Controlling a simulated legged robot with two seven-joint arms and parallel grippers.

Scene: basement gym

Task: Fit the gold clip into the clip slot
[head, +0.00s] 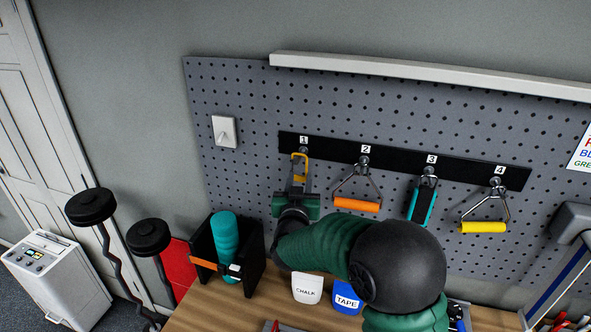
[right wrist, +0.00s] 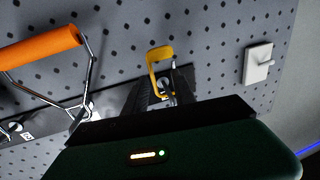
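The gold clip (head: 300,160) is a thin yellow loop at the peg marked 1 on the pegboard; it also shows in the right wrist view (right wrist: 158,62). My right gripper (head: 298,180) is raised to it from below. In the right wrist view its fingers (right wrist: 162,88) stand apart at either side of the clip's lower part, with the peg visible between them. I cannot tell whether they press on the clip or whether the clip touches the peg. My left gripper is out of view. I cannot make out a clip slot for certain.
Orange (head: 357,204), teal (head: 422,203) and yellow (head: 484,227) handles hang from pegs on the black rail (head: 395,162). Below stand a black holder (head: 252,262) with a teal roll, a chalk tub (head: 307,290) and a tape tub (head: 347,298).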

